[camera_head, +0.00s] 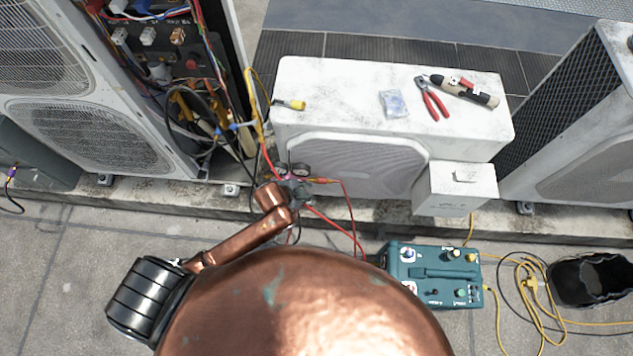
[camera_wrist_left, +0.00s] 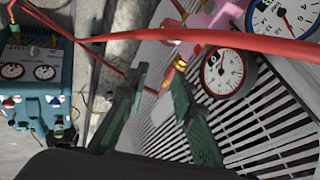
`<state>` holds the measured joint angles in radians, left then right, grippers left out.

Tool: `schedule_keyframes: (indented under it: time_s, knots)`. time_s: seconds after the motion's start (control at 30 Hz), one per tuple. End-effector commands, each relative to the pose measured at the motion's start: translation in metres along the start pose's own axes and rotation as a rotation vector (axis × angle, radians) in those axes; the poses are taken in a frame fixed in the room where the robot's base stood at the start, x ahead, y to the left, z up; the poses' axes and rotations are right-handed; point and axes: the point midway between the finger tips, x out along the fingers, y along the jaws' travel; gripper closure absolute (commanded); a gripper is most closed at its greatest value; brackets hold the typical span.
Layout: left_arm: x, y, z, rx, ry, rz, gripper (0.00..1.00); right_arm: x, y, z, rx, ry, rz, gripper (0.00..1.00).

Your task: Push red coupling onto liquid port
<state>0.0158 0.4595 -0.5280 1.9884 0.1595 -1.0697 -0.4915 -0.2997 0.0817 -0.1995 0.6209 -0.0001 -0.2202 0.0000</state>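My left gripper (camera_head: 296,190) is beside the gauge manifold (camera_head: 290,171), in front of the middle condenser. In the left wrist view its two green-grey fingers (camera_wrist_left: 160,85) are apart. A red hose with a small red and brass end (camera_wrist_left: 166,78) shows between or just beyond the fingertips; I cannot tell if they touch it. An orange-red fitting (camera_head: 320,181) on a red hose shows right of the gripper in the head view; it may be the red coupling. The liquid port cannot be made out clearly; hoses and fittings (camera_head: 235,126) sit at the open left condenser. My right gripper is not seen.
Red hoses cross near the gripper.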

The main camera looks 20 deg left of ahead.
Motion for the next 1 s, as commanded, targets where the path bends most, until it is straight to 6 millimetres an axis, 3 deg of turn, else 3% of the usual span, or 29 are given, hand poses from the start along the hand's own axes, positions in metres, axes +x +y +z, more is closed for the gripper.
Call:
schedule_keyframes:
  time_s: [0.23, 0.53, 0.7, 1.0]
  knots:
    - [0.015, -0.025, -0.027, 0.197, 0.044, -0.023, 0.77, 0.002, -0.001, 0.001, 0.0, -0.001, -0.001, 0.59]
    - [0.05, -0.026, -0.031, 0.221, 0.05, -0.024, 0.77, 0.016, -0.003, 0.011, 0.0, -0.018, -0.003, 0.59]
    - [0.074, -0.027, -0.032, 0.22, 0.05, -0.024, 0.77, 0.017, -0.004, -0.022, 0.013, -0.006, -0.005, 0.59]
    - [0.093, -0.029, -0.033, 0.22, 0.05, -0.026, 0.77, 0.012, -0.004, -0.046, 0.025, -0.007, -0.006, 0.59]
